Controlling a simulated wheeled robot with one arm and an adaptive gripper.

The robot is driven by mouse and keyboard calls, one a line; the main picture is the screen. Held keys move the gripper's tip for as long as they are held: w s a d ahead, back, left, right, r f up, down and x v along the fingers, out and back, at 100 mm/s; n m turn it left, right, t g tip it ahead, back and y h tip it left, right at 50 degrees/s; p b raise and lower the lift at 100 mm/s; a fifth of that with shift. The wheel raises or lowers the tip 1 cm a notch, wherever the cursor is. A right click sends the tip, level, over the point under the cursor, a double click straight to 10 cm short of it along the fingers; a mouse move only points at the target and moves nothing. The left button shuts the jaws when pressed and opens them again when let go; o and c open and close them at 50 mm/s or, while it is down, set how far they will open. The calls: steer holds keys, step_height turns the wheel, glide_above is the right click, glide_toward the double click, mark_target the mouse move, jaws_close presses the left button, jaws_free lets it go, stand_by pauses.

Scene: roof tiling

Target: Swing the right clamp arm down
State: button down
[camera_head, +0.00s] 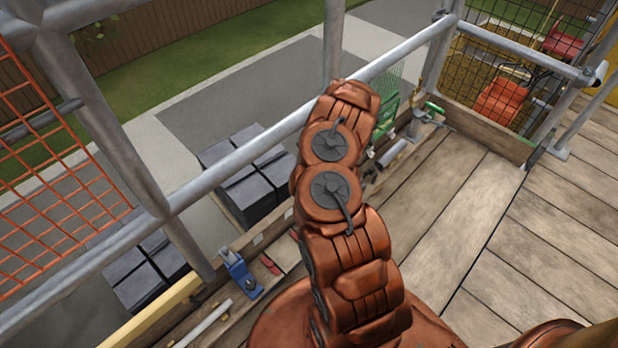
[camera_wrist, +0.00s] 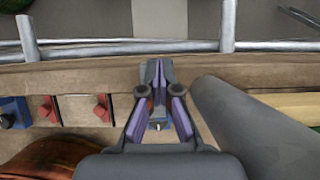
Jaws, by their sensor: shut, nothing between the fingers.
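In the wrist view my gripper (camera_wrist: 158,70) is shut and empty, its purple-padded fingers meeting at the tips. It is over the timber ledge, in front of a small blue clamp (camera_wrist: 158,124) that shows only in part between the fingers. The fingers hide most of this right clamp, so I cannot tell its arm's position or whether I touch it. Two red blocks (camera_wrist: 47,110) (camera_wrist: 103,108) lie between the clamps. In the head view my arm hides the gripper.
A thick grey cylinder (camera_wrist: 260,130) slants close by on the right in the wrist view. Scaffold rails (camera_head: 270,130) run along the ledge, with an orange mesh (camera_head: 60,190) at left. Wooden decking (camera_head: 510,230) is clear at right.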

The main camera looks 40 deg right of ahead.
steer(key=v, duration=0.9)
steer(key=shift+r, duration=0.4)
steer(key=shift+s, duration=0.15)
